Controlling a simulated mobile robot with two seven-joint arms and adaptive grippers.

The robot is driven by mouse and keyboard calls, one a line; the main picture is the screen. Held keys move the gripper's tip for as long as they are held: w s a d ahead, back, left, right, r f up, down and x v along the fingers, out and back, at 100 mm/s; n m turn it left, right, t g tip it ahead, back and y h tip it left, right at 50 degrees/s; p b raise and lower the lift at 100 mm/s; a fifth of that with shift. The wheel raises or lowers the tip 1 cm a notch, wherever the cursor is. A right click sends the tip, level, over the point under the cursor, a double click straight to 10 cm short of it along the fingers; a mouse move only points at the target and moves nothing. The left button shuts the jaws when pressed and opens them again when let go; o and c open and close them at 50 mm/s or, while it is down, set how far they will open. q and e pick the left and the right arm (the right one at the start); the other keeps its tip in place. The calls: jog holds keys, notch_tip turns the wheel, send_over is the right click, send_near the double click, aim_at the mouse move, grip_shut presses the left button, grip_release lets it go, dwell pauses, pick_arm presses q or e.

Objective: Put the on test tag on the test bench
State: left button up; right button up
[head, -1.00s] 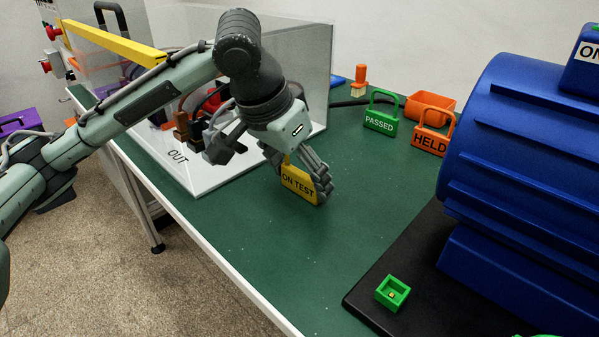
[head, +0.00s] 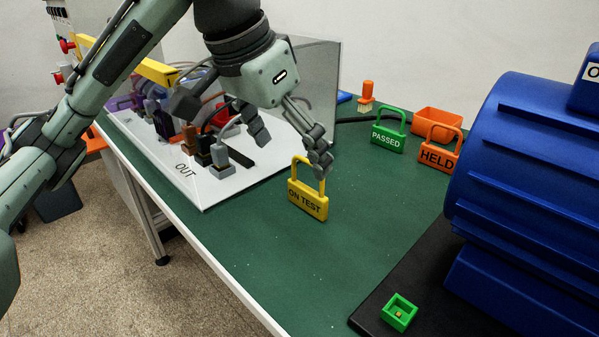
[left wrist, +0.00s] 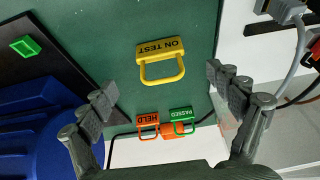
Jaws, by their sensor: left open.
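The yellow ON TEST tag (head: 308,201) stands upright on the green test bench (head: 290,257), its loop handle on top. It also shows in the left wrist view (left wrist: 160,49), beyond the fingers and apart from them. My left gripper (head: 290,142) is open and empty just above and behind the tag in the head view. In the left wrist view its fingers (left wrist: 160,95) are spread wide to either side. My right gripper is not in view.
A green PASSED tag (head: 388,132) and an orange HELD tag (head: 438,155) stand at the back near an orange bin (head: 437,121). A big blue motor (head: 530,180) on a black base fills the right. A clear-walled OUT panel (head: 210,190) stands left. The bench front is clear.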

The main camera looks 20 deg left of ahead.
aim_at(305, 189)
pick_arm(q)
jog(key=shift+v, duration=1.25)
jog(key=x, duration=1.2)
jog(key=shift+f, duration=0.25)
notch_tip(305, 189, up, 3)
jog(key=shift+s+d+r, duration=0.1)
jog(key=shift+r, duration=0.25)
